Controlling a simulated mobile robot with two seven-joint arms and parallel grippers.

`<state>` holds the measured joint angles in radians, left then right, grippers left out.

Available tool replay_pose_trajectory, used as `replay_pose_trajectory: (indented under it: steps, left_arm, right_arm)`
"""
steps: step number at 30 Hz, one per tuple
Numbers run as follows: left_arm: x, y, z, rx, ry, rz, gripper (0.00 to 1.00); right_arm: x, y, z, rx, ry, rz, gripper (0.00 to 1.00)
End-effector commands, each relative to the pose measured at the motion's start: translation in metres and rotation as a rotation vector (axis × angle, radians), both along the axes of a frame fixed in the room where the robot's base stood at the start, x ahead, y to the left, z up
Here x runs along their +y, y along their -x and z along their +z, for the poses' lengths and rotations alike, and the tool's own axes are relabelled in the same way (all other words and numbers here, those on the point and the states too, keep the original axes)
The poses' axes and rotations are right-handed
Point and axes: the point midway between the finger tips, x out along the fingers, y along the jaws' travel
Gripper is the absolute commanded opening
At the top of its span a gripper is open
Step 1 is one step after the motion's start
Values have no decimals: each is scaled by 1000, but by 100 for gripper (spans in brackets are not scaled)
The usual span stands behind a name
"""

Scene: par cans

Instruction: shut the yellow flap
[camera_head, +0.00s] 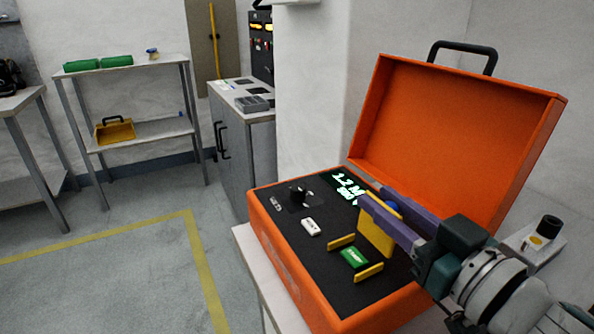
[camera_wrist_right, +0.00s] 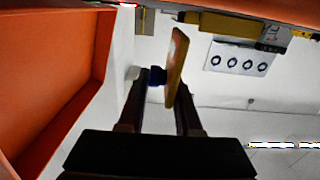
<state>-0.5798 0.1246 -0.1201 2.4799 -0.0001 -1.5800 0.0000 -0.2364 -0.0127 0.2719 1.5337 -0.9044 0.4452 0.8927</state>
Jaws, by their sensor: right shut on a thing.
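The yellow flap (camera_head: 376,230) stands raised, nearly upright, on the black panel of the orange case. A green button (camera_head: 355,257) lies uncovered between two low yellow side walls. My right gripper (camera_head: 388,208) reaches in from the right with its purple fingers at the flap's upper part, shut on it. A round blue part (camera_head: 394,207) shows between the fingers beside the flap. In the right wrist view the flap (camera_wrist_right: 177,68) stands edge-on between the fingers, with the blue part (camera_wrist_right: 156,76) to its left. My left gripper is out of view.
The orange case (camera_head: 285,262) has its lid (camera_head: 455,130) open behind my right gripper. The panel also carries a black knob (camera_head: 299,195), a white switch (camera_head: 310,227) and a lit display (camera_head: 346,188). A grey device (camera_head: 540,245) stands right of the case.

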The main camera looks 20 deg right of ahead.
Motion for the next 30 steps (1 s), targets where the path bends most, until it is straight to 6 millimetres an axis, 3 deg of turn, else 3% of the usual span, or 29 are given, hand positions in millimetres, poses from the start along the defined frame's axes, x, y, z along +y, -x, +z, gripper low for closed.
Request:
replay_pose_trajectory:
  steps: [17, 30]
  left_arm:
    - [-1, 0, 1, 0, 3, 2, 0]
    - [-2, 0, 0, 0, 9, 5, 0]
  right_arm:
    - [5, 0, 1, -5, 77, 0, 0]
    - [26, 2, -1, -32, 418, -1, 0]
